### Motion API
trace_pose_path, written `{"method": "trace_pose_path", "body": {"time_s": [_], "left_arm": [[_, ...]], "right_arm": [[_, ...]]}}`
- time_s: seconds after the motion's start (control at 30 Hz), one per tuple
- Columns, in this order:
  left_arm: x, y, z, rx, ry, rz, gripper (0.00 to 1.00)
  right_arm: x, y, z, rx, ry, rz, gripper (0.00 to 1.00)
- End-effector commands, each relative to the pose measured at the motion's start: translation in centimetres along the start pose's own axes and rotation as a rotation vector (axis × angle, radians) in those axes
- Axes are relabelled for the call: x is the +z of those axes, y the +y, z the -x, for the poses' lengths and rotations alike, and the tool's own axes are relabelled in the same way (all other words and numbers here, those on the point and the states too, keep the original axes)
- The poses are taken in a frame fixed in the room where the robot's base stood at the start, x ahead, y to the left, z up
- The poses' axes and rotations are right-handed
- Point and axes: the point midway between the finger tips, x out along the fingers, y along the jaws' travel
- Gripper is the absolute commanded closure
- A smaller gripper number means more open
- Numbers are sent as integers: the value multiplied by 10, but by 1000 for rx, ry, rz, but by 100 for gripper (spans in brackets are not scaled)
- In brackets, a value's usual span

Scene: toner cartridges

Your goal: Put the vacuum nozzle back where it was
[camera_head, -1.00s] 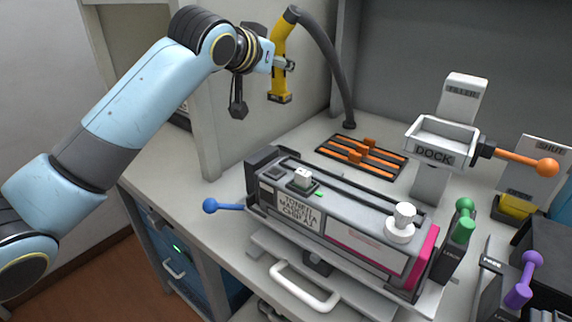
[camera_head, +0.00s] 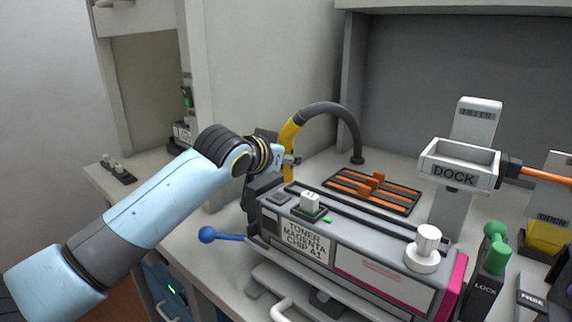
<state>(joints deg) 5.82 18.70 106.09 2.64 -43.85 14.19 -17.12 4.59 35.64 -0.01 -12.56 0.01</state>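The yellow vacuum nozzle (camera_head: 290,140) hangs at the end of a dark curved hose (camera_head: 340,112) that rises from the counter. My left gripper (camera_head: 292,160) is at the nozzle's body and appears closed around it. The nozzle's lower end is hidden behind the toner cartridge, so I cannot tell whether it touches anything. My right gripper is not in view.
The toner cartridge (camera_head: 385,272) with a white knob (camera_head: 427,245) lies in front of the nozzle. A blue-ended lever (camera_head: 207,235) sticks out left. A black slotted grille (camera_head: 372,190) with orange pieces lies behind. The DOCK tray (camera_head: 458,165) stands right.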

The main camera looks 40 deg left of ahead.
Motion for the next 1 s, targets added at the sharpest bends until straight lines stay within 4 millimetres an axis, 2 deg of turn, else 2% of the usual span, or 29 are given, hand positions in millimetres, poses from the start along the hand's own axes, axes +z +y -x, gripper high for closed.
{"method": "trace_pose_path", "body": {"time_s": [0.07,0.4,0.43,0.6,0.9,1.0], "left_arm": [[10,0,-4,0,-1,-1,100],[12,1,-5,0,0,-1,100],[13,0,-5,-1,-1,-1,74],[12,1,-5,0,0,-1,52],[9,0,-4,0,1,-1,52],[9,0,7,0,-1,-1,52]], "right_arm": [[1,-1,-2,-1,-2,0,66],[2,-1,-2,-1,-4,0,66],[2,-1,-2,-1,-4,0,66],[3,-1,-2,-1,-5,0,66],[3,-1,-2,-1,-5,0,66],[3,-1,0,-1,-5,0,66]]}}
